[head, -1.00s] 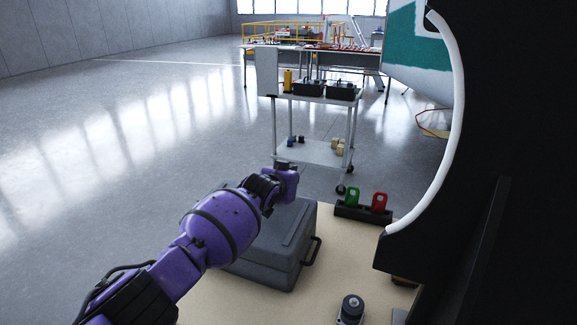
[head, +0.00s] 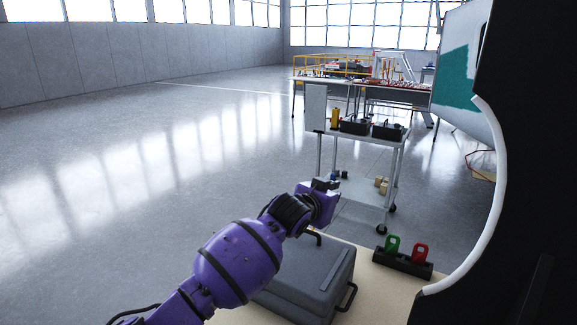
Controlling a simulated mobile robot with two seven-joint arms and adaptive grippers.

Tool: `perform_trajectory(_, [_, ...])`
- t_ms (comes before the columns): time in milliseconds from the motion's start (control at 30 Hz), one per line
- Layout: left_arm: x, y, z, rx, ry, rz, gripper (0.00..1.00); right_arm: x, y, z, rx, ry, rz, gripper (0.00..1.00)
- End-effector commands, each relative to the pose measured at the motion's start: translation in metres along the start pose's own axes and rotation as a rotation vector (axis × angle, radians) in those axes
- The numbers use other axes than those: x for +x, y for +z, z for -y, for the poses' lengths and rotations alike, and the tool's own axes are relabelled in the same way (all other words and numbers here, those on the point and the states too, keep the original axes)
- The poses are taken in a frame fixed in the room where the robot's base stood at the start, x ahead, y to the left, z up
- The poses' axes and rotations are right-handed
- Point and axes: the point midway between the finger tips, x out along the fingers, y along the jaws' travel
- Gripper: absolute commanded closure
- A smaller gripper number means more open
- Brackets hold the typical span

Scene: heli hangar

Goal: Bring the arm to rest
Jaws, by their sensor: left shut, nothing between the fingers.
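My left arm, purple with black bands, comes in from the lower left of the head view. Its gripper (head: 328,184) is at the arm's far end, above the back edge of a grey case, and looks shut and empty. The fingers are small and partly hidden by the purple wrist. My right gripper is not in the picture.
The grey case (head: 318,285) with dark handles stands on a tan tabletop (head: 372,306) under my left arm. A black holder (head: 403,264) carries a green tag (head: 392,246) and a red tag (head: 419,253). A white cart (head: 352,205) stands beyond. Open floor lies left.

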Motion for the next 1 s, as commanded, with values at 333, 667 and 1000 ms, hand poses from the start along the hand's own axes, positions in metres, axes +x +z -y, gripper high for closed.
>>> perform_trajectory(333, [-0.057,0.065,-0.010,-0.008,-0.020,-0.108,1.00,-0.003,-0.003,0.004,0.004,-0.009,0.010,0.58])
perform_trajectory(667, [-0.165,0.223,0.001,-0.128,-0.161,-0.038,1.00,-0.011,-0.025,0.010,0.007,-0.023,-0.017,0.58])
perform_trajectory(1000, [-0.334,0.390,-0.011,-0.261,-0.359,0.173,1.00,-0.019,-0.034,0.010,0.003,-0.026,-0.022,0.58])
